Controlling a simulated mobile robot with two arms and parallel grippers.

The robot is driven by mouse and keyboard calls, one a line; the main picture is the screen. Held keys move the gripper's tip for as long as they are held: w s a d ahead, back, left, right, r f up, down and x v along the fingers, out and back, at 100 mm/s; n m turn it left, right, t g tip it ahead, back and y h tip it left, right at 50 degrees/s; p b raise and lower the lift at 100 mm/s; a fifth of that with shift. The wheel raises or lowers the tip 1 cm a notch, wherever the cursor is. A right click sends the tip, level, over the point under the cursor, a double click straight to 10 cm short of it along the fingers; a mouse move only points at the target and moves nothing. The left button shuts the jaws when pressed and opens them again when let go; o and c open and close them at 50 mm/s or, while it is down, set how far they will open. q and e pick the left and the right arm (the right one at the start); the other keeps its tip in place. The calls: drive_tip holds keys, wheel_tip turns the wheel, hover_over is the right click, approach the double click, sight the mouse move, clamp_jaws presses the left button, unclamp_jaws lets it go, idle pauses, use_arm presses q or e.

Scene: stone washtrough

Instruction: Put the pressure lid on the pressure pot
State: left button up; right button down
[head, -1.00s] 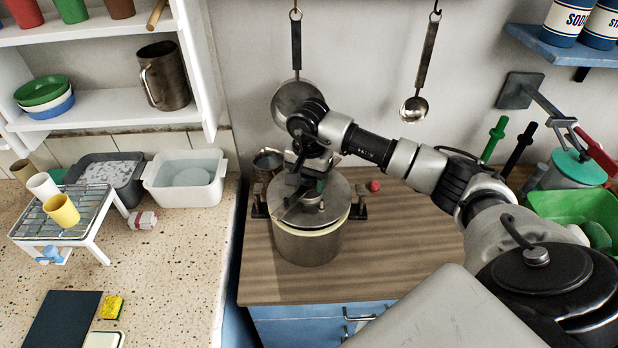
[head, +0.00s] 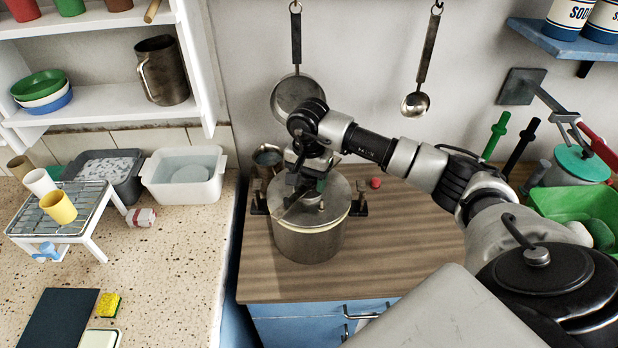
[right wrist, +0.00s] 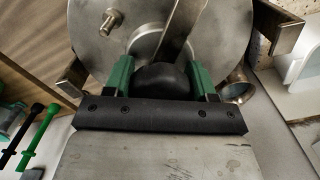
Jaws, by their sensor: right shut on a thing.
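The pressure pot (head: 305,245) is a grey metal pot on the wooden counter in the head view. The grey round pressure lid (head: 338,192) lies over its mouth, with a pale ring showing along the front edge. I cannot tell whether it is fully seated. My right gripper (head: 312,184) is above the lid. In the right wrist view, the green fingertips of my right gripper (right wrist: 162,78) are shut on the dark knob at the middle of the lid (right wrist: 85,25). My left gripper is not in view.
A small metal pot (head: 267,160) stands behind the pressure pot, and a red object (head: 376,183) lies to its right. A ladle (head: 416,103) and a pan (head: 297,95) hang on the wall behind.

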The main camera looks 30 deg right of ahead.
drive_tip(key=shift+f+b, duration=0.25)
drive_tip(key=shift+b, duration=0.5)
idle(0.8)
drive_tip(key=shift+c, duration=1.3)
unclamp_jaws()
drive_tip(key=shift+o, duration=1.3)
drive_tip(key=shift+f, duration=0.1)
drive_tip(key=shift+r+p, duration=1.75)
drive_tip(key=shift+r, duration=1.85)
drive_tip(key=shift+a+f, duration=0.1)
